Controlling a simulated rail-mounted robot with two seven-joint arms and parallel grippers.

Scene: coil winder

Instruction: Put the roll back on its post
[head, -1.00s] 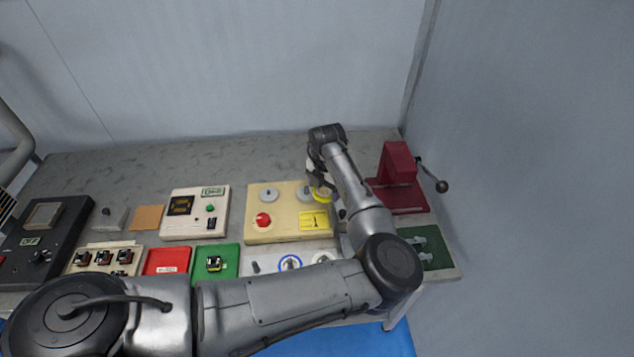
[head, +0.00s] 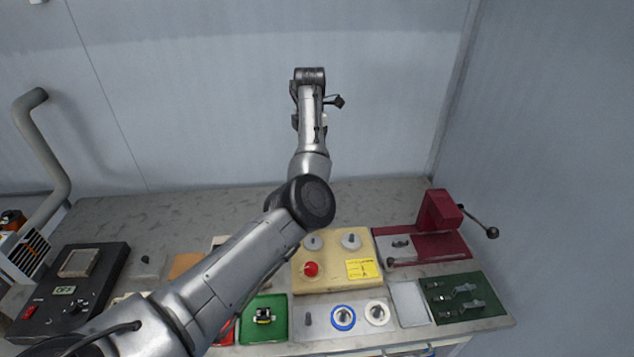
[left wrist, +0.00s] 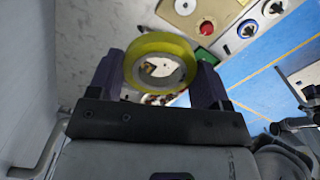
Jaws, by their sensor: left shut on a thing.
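My left gripper (left wrist: 159,77) is shut on the yellow roll (left wrist: 150,44), one finger on each side of it, with a pale core and an open hole. In the head view the left arm is raised above the back of the table, and the roll cannot be made out there. A bare grey post (head: 308,319) stands on the light plate at the table's front, left of a blue-ringed roll (head: 343,318) and a white roll (head: 377,313). The roll is apart from the post. My right gripper is not in view.
The cream winder box (head: 325,281) has two grey discs, a red knob (head: 311,269) and a yellow label. A red press (head: 437,213) with a lever stands at the right. A green board (head: 468,304) lies at front right. My arm covers part of the table's left.

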